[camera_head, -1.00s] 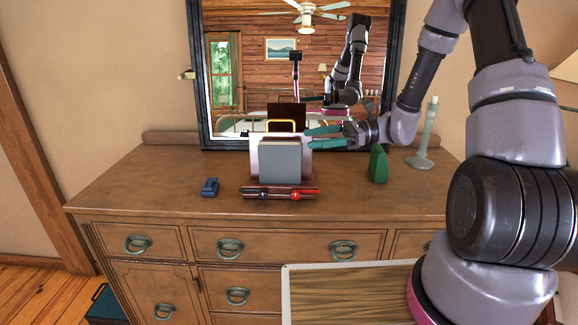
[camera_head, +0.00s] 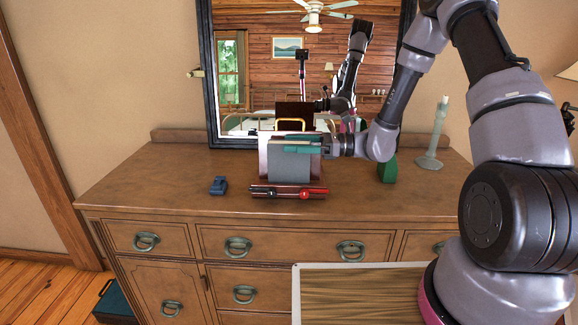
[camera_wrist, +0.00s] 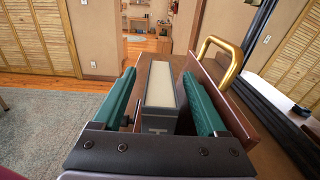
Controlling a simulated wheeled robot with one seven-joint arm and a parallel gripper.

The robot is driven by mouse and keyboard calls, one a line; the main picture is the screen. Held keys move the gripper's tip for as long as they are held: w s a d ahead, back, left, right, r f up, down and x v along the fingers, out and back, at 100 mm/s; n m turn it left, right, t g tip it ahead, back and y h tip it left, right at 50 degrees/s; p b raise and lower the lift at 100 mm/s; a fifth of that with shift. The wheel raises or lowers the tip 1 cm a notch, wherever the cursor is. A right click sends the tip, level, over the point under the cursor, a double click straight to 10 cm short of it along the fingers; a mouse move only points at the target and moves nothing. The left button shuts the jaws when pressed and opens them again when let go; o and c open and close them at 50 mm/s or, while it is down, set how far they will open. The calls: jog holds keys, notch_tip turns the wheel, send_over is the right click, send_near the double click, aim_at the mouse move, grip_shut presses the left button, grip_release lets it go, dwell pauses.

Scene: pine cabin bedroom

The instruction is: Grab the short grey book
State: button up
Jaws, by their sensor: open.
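The short grey book (camera_head: 290,166) stands upright in a dark red desk holder (camera_head: 262,192) on the dresser. In the wrist view the grey book (camera_wrist: 161,90) shows its pale page edge, and it lies between the two green fingers of my gripper (camera_wrist: 163,100). My gripper is open, with one finger on each side of the book and a visible gap on the left side. In the head view one green finger of my gripper (camera_head: 303,147) crosses in front of the book's upper part. The other finger is hidden there behind the book.
The holder has a brass handle (camera_wrist: 220,58) and pens (camera_head: 290,192) along its front. A blue stapler-like object (camera_head: 218,185) lies left of it. A green wedge (camera_head: 387,168) and a pale candlestick (camera_head: 435,135) stand to the right. A mirror (camera_head: 240,92) rises close behind.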

jog(key=shift+w+a, duration=0.1)
jog(key=shift+a, duration=0.65)
grip_shut()
jog(key=shift+r, duration=0.1)
dwell(0.8)
